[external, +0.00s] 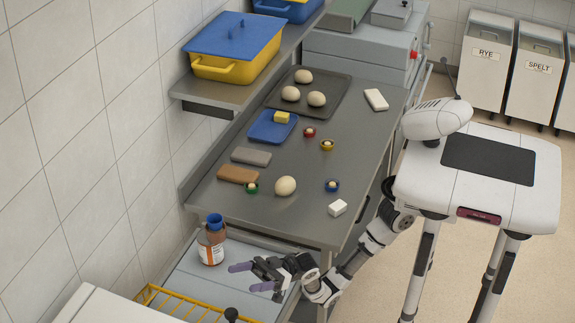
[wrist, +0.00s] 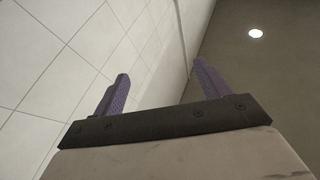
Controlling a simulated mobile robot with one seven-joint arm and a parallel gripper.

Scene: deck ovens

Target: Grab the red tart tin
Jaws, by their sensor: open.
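The red tart tin (external: 309,132) is a small round tin with a pale filling. It sits on the grey steel worktop, right of the blue tray and in front of the dark baking tray. My gripper (external: 254,276) is low, beyond the worktop's front end, beside the brown bottle and well away from the red tin. In the wrist view my gripper (wrist: 160,86) has its two purple fingers wide apart with nothing between them. The wrist view shows only wall and ceiling, so the tin is not in it.
A brown bottle (external: 211,243) stands near my gripper. A shelf (external: 190,95) overhangs the left side.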

